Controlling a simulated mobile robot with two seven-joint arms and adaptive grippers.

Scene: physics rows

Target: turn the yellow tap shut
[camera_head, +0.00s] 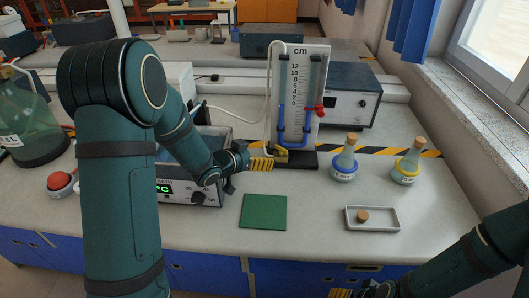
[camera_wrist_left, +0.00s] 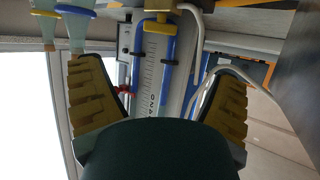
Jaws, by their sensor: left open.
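The yellow tap (camera_head: 281,154) sits low on the left tube of a manometer (camera_head: 299,90) with a cm scale. In the left wrist view the yellow tap (camera_wrist_left: 158,27) shows at the top, between my fingers and beyond them. My left gripper (camera_head: 262,163) is just left of the tap, its yellow-padded fingers spread and empty; from the head it partly overlaps the tap, and I cannot tell whether they touch. Which way the handle points is unclear. My right gripper (camera_head: 355,292) is cut off at the bottom edge, its fingers barely showing.
A red tap (camera_head: 319,109) is on the manometer's right tube. Two stoppered flasks (camera_head: 345,165) (camera_head: 408,165) stand to the right. A tray (camera_head: 372,226) with a cork and a green mat (camera_head: 263,212) lie in front. A box with a green display (camera_head: 187,193) is under my left forearm.

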